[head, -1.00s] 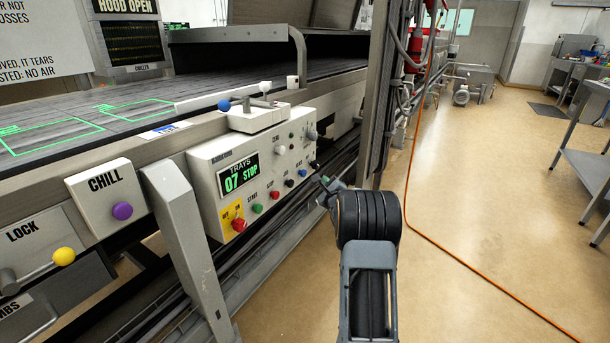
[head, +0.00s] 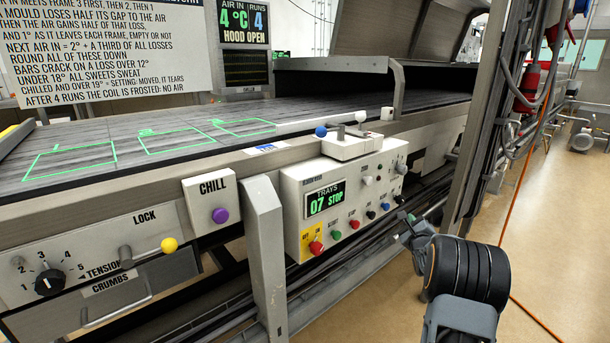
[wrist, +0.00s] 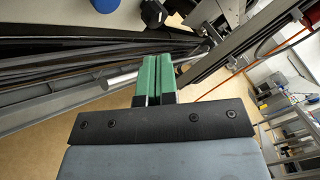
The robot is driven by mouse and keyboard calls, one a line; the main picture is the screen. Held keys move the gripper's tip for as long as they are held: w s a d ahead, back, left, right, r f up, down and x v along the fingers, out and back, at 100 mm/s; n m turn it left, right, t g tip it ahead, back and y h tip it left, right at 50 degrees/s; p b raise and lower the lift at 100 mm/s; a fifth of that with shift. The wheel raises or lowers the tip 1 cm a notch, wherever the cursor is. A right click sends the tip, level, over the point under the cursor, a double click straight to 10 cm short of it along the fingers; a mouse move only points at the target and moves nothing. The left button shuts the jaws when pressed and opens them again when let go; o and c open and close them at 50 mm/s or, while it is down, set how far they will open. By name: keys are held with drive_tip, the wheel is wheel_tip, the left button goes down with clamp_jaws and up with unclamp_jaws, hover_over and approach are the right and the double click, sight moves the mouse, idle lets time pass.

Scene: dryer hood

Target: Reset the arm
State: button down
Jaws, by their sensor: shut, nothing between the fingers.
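My arm comes up from the lower right of the head view, with a thick dark ringed joint. My gripper (head: 405,226) is beside the lower right of the control box (head: 340,198), partly hidden by that joint. In the wrist view the green fingers of my gripper (wrist: 157,74) lie side by side, shut and empty. A blue button (wrist: 104,3) and a black knob (wrist: 153,13) show beyond them, apart from the fingertips. The display on the box reads "TRAYS 07 STOP".
The conveyor belt (head: 90,170) carries green outlined frames, with a raised hood (head: 380,40) above. A CHILL box (head: 210,200) with a purple button and a yellow-knobbed LOCK lever (head: 168,245) are at left. A metal post (head: 478,125) stands close to my arm. Floor (head: 570,220) at right is open.

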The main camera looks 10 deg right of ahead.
drive_tip(key=s+a+r+n+g+y+p, duration=0.1)
drive_tip(key=s+a+r+n+g+p, duration=0.25)
drive_tip(key=a+r+n+p, duration=0.45)
drive_tip(key=s+a+r+n+g+y+p, duration=0.1)
drive_tip(key=s+a+r+n+g+p, duration=0.25)
drive_tip(key=a+r+p, duration=0.85)
drive_tip(key=s+a+r+n+g+y+p, duration=0.1)
drive_tip(key=s+a+r+n+g+p, duration=0.1)
drive_tip(key=s+a+r+n+p, duration=0.2)
drive_tip(key=s+a+r+n+g+y+p, duration=0.1)
drive_tip(key=s+a+r+n+p, duration=0.3)
drive_tip(key=s+n, duration=0.4)
drive_tip(key=s+a+r+n+g+y+p, duration=0.2)
drive_tip(key=s+a+r+n+g+p, duration=0.2)
drive_tip(key=s, duration=0.9)
drive_tip(key=shift+s+a+r+n+p, duration=0.2)
drive_tip(key=shift+r+n+p, duration=0.5)
drive_tip(key=shift+n, duration=0.45)
